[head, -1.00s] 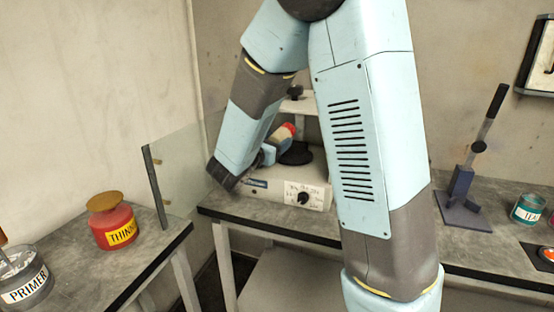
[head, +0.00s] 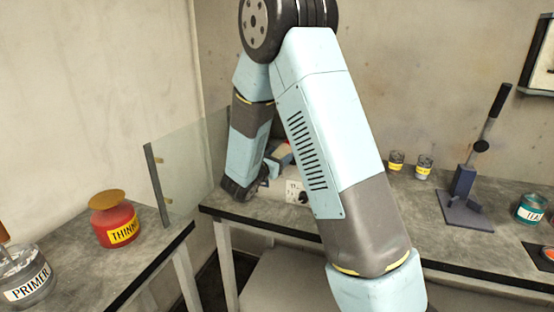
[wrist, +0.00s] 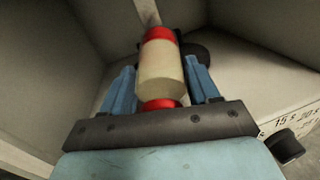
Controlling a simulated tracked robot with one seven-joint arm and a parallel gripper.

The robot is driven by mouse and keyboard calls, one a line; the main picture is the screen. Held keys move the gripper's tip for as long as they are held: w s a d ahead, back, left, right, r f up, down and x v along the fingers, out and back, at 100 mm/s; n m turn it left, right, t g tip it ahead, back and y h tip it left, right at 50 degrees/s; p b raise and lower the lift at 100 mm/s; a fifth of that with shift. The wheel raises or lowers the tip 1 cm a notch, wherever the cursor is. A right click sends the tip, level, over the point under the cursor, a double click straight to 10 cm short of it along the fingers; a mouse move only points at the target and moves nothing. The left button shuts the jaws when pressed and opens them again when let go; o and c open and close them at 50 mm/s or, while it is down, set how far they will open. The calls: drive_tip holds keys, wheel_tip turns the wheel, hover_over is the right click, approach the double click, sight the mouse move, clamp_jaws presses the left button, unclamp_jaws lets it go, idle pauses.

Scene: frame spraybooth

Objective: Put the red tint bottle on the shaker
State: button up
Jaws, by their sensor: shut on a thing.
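The red tint bottle (wrist: 161,72), with red ends and a cream label, is between the two blue fingers of my gripper (wrist: 163,80), which is shut on it. The shaker (wrist: 262,88) is a pale machine with a black knob and a dark round pad (wrist: 197,53), partly hidden behind the bottle. In the head view my arm covers most of the shaker, leaving part of its front panel (head: 294,190) visible. I cannot tell whether the bottle touches the pad.
A clear panel (head: 190,165) stands left of the shaker. A red thinner can (head: 117,226) and a primer tin (head: 28,286) are on the left bench. Two small cups (head: 397,163), a lever stand (head: 463,190) and a teal tin (head: 529,209) are on the right.

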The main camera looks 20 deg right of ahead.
drive_tip(key=shift+f, duration=0.35)
drive_tip(key=shift+f, duration=0.2)
drive_tip(key=o, duration=1.3)
